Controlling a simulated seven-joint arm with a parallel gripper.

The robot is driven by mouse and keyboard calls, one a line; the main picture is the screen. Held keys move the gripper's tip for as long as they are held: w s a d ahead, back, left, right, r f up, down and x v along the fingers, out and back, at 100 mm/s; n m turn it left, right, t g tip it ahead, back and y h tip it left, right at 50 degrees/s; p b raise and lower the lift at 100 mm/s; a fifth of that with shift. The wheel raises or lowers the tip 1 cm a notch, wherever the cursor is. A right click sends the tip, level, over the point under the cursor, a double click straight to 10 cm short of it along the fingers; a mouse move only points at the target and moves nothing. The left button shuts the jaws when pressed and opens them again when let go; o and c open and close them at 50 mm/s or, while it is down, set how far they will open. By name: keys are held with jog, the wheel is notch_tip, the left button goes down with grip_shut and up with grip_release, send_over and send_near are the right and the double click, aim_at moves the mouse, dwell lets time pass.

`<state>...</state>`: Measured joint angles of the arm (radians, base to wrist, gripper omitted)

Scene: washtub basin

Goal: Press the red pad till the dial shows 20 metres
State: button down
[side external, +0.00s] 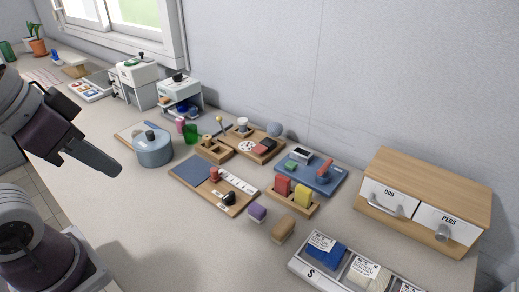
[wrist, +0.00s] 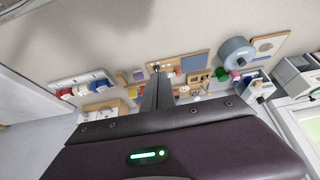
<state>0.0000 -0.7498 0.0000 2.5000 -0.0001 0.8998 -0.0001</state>
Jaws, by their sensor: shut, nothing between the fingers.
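A wooden board (side external: 236,153) in the middle of the counter carries a small white round face with dark marks (side external: 246,147), which may be the dial. A reddish flat pad (side external: 261,149) lies beside it, next to a dark pad. The face is too small for me to read. My gripper (side external: 119,173) is shut and empty, in the air at the left, well apart from this board. In the wrist view my shut gripper (wrist: 156,70) points over the counter; I cannot tell the pad or the dial there.
A blue pot (side external: 153,152) stands between my gripper and the board. A board with a blue panel and knobs (side external: 187,173), a blue tray with a red-handled tool (side external: 310,180), and a wooden drawer cabinet (side external: 433,178) surround it.

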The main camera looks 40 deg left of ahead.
jog(key=w+d+r+n+h, duration=0.1)
jog(key=w+d+r+n, duration=0.15)
jog(key=w, duration=0.85)
jog(key=n+t+y, duration=0.3)
jog(key=n, duration=0.6)
send_over(258, 150)
notch_tip(258, 150, down, 11)
jog(key=shift+f, duration=0.15)
jog(key=shift+f, duration=4.35)
jog(key=shift+f, duration=0.4)
